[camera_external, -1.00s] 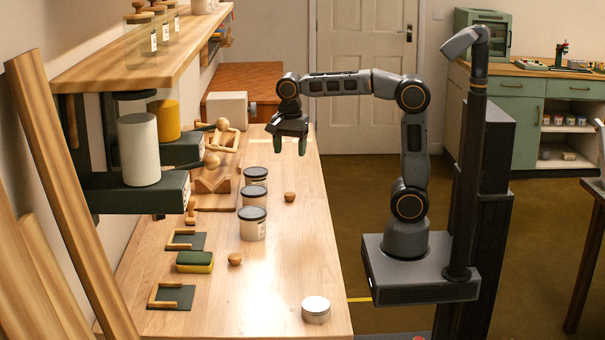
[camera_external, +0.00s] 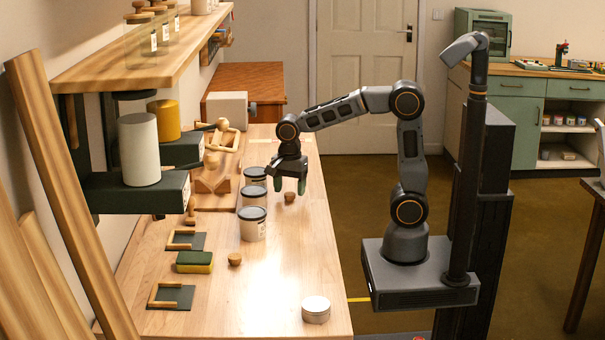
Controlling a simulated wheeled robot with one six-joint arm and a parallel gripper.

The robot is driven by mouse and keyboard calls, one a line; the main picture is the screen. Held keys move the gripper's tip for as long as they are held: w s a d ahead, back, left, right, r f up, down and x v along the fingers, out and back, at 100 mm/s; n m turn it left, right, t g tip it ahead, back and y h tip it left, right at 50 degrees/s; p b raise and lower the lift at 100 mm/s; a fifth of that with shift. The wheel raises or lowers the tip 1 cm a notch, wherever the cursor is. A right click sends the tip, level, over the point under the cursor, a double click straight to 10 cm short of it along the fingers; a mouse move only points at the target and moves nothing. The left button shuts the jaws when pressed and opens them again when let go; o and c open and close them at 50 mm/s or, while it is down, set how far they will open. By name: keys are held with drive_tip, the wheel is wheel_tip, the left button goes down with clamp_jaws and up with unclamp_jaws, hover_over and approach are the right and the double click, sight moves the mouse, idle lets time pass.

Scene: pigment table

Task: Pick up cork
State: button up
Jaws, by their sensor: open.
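Two small brown corks stand on the wooden table (camera_external: 285,285). One cork (camera_external: 290,197) is near the right edge, beside the row of jars. The other cork (camera_external: 235,259) is nearer the front, right of the green and yellow sponge. My gripper (camera_external: 289,188) points down with its green-tipped fingers apart, low over the far cork. The cork shows just below and between the fingertips. I cannot tell whether the fingers touch it. Nothing is held.
Several lidded jars (camera_external: 252,224) stand in a row just left of my gripper. A round tin (camera_external: 316,310) is at the front right. A sponge (camera_external: 194,262) and dark holders lie at left. A shelf (camera_external: 145,62) overhangs the left side. The front middle is clear.

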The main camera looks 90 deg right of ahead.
drive_tip(key=shift+f, duration=0.9)
drive_tip(key=shift+c, duration=0.5)
drive_tip(key=c, duration=0.9)
